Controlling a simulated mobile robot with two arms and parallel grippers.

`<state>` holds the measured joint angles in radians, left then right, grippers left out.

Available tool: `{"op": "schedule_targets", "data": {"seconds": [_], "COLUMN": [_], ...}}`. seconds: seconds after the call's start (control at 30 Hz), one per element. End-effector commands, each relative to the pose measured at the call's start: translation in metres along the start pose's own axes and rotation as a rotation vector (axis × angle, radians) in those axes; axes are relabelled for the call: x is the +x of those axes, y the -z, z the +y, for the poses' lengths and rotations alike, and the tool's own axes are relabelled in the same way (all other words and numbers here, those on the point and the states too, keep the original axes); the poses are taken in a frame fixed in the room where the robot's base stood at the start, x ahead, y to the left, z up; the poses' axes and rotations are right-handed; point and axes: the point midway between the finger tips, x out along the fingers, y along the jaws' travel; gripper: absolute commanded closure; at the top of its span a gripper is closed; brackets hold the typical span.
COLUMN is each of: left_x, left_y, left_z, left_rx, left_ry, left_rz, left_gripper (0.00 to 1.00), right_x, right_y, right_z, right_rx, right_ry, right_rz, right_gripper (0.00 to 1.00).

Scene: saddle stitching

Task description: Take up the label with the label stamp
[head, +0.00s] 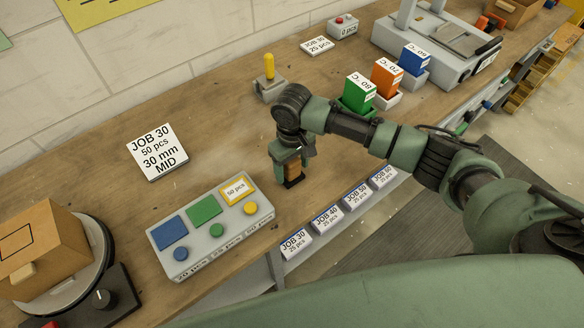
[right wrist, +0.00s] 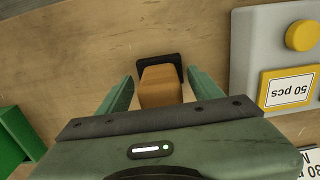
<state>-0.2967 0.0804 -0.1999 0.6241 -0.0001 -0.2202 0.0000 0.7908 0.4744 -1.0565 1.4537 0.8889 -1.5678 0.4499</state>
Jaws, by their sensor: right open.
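My right gripper (head: 290,160) points down over the bench. It is open, with its green fingers apart on either side of a wooden block with a black base, which looks like the label stamp (head: 292,173); the stamp also shows between the fingers in the right wrist view (right wrist: 160,88). I cannot tell if the stamp's base touches the bench. A white label reading "50 pcs" (head: 236,189) lies in a yellow frame on the grey button box (head: 185,262), left of the gripper; the label also shows in the right wrist view (right wrist: 289,90). My left gripper is not in view.
Small job cards (head: 326,217) line the bench's front edge. A larger job card (head: 158,152) lies at left. A yellow-handled device (head: 269,78) stands behind the gripper. Green (head: 357,93), orange and blue bins stand at right. A turntable with a carton (head: 42,248) is at far left.

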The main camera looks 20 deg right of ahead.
Motion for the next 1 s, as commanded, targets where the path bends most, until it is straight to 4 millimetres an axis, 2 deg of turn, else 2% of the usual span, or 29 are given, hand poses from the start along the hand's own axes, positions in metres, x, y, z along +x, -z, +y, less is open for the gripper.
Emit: {"op": "schedule_targets", "data": {"seconds": [0.17,0.27,0.4,0.43,0.77,0.87,1.0], "left_x": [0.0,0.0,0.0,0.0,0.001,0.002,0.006], "left_y": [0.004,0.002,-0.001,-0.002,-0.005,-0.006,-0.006], "left_z": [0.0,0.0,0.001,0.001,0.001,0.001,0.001], "left_rx": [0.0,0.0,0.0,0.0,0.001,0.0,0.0], "left_ry": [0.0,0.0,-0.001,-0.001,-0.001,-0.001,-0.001], "left_rz": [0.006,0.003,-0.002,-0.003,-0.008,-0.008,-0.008], "left_gripper": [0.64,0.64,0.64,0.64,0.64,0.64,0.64], "right_x": [0.001,0.001,0.0,0.0,-0.003,-0.009,-0.027], "right_y": [0.0,0.0,0.0,0.0,0.001,0.001,0.001], "right_z": [0.0,0.0,0.0,0.0,0.0,-0.001,0.0], "right_rx": [-0.001,-0.001,0.0,-0.001,-0.001,-0.001,-0.002], "right_ry": [0.0,0.0,0.0,0.0,0.001,0.002,0.001], "right_rz": [0.001,0.001,0.001,0.001,0.002,0.004,0.005], "right_gripper": [0.35,0.57,0.96,1.0,1.0,1.0,1.0]}}
